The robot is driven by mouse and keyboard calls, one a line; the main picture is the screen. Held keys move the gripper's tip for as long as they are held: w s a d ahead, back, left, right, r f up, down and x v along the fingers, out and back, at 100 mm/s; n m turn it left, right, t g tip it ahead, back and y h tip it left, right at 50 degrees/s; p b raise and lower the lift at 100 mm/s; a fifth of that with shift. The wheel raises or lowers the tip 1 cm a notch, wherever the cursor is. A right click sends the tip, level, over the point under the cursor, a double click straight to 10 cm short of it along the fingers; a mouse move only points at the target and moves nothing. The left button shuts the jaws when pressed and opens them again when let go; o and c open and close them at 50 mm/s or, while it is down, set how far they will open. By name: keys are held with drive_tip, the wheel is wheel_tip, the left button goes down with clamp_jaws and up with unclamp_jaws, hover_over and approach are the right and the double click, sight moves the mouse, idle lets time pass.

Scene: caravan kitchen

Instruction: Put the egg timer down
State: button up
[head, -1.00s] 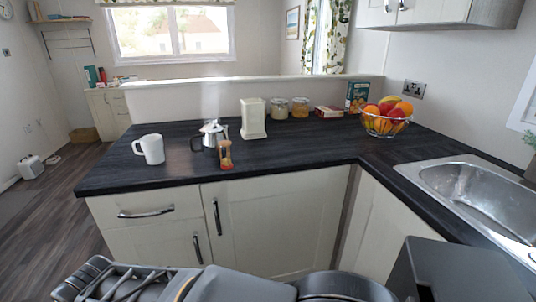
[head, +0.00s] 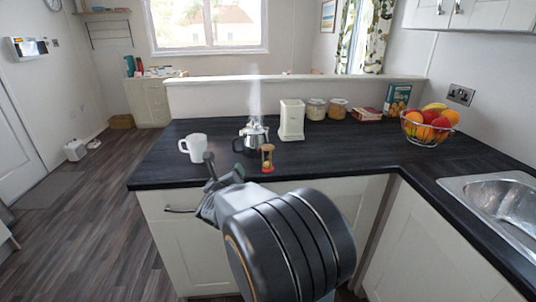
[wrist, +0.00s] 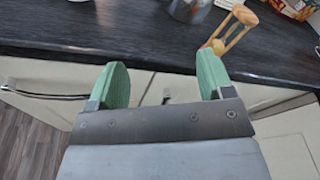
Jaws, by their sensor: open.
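The egg timer (head: 267,158), a small wooden hourglass with a red base, stands upright on the dark worktop (head: 350,160) near its front edge. My gripper (head: 222,166) is open and empty, in front of the worktop and to the left of the timer in the head view. In the wrist view the two green fingers (wrist: 161,72) are spread with nothing between them. The timer (wrist: 234,28) shows there beyond the right finger, apart from it. Part of its base is close to the fingertip in the picture.
A steaming metal pot (head: 255,135) stands just behind the timer, with a white mug (head: 194,147) to its left and a cream canister (head: 291,120) behind right. A fruit bowl (head: 428,126) and sink (head: 500,198) are at the right. Worktop right of the timer is clear.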

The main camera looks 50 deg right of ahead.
sight(269, 146)
drive_tip(key=d+m+g+h, duration=0.1)
drive_tip(key=d+m, duration=0.2)
drive_tip(key=d, duration=0.1)
drive_tip(key=s+d+r+m+g+h+p, duration=0.1)
drive_tip(key=d+m+g+h, duration=0.1)
drive_tip(key=d+m, duration=0.1)
drive_tip(key=s+d+m+g+h, duration=0.1)
drive_tip(key=d+m+g+h, duration=0.1)
drive_tip(key=d+m, duration=0.2)
drive_tip(key=shift+d+r+p, duration=0.2)
drive_tip(key=shift+d, duration=0.3)
drive_tip(key=shift+d+r+p, duration=0.2)
drive_tip(key=shift+d, duration=0.3)
drive_tip(key=shift+p+x, duration=0.9)
drive_tip(key=shift+x, duration=2.35)
drive_tip(key=shift+w+r, duration=0.1)
drive_tip(key=shift+w, duration=0.05)
drive_tip(key=shift+c, duration=0.2)
drive_tip(key=shift+a, duration=0.1)
drive_tip(key=c, duration=1)
drive_tip(key=shift+r, duration=0.15)
